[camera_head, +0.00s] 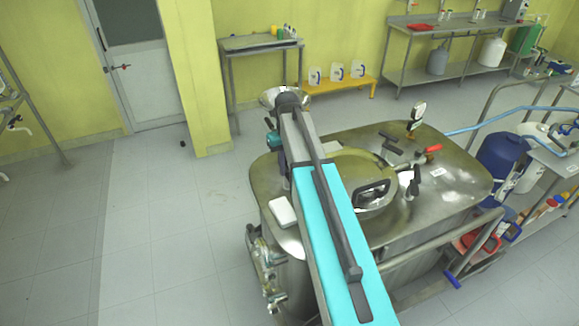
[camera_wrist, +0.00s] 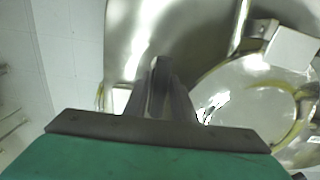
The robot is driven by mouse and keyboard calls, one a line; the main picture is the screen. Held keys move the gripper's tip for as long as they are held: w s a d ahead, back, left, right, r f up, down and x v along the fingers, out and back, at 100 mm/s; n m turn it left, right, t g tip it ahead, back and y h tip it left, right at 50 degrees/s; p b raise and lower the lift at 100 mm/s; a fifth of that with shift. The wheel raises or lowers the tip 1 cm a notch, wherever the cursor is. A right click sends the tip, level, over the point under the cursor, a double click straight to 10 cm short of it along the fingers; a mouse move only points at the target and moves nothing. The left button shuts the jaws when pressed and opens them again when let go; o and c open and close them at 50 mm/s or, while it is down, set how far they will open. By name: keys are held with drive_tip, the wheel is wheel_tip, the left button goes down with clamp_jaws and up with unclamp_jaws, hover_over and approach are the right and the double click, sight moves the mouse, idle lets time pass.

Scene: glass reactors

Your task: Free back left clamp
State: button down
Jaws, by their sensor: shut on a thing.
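The steel reactor (camera_head: 440,200) stands at the centre right in the head view, with a round hatch lid (camera_head: 362,170) on its flat top. My gripper (camera_wrist: 160,80) shows in the wrist view, with its two grey fingers shut on a narrow dark piece, which looks like the back left clamp (camera_wrist: 160,66). Its exact shape is hidden between the fingers. The hatch lid (camera_wrist: 245,100) lies to the right of the fingers there. In the head view my arm covers the left side of the lid and the clamp. Only part of my gripper's teal body shows left of the arm.
Dark handles (camera_head: 391,150) and a red-tipped valve (camera_head: 430,150) stand on the reactor top. A gauge (camera_head: 417,113) rises at its back edge. A white box (camera_head: 283,212) lies at the left edge. A rail (camera_head: 440,245) runs along the front.

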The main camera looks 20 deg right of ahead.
drive_tip(key=shift+w+r, duration=0.1)
drive_tip(key=shift+w, duration=0.05)
idle(0.3)
drive_tip(key=c, duration=1.8)
unclamp_jaws()
drive_tip(key=shift+o, duration=0.2)
wheel_tip(320, 180, up, 14)
drive_tip(key=b, duration=0.3)
drive_tip(key=shift+c, duration=0.4)
